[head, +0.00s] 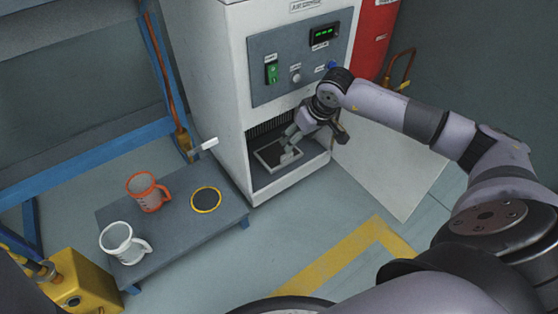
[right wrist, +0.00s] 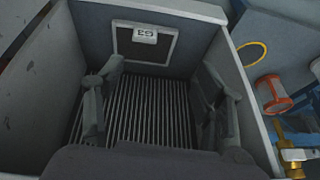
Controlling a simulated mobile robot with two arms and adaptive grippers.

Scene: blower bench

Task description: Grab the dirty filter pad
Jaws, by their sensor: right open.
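The dirty filter pad (head: 267,156) is a dark square with a light frame, lying in the open lower bay of the white cabinet (head: 213,90). In the right wrist view the pad (right wrist: 130,42) is at the top centre, with a light marked tab on its edge. My right gripper (head: 290,144) reaches into the bay close to the pad. In the right wrist view its fingers (right wrist: 160,68) are spread apart with nothing between them, and the pad appears beyond their tips. My left gripper is not in view.
The open door panel (head: 395,175) is right of the bay. A ribbed grille (right wrist: 150,110) lines the bay. A low grey table (head: 178,231) at left holds an orange mug (head: 146,192), a white mug (head: 121,243) and a yellow-rimmed disc (head: 206,200).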

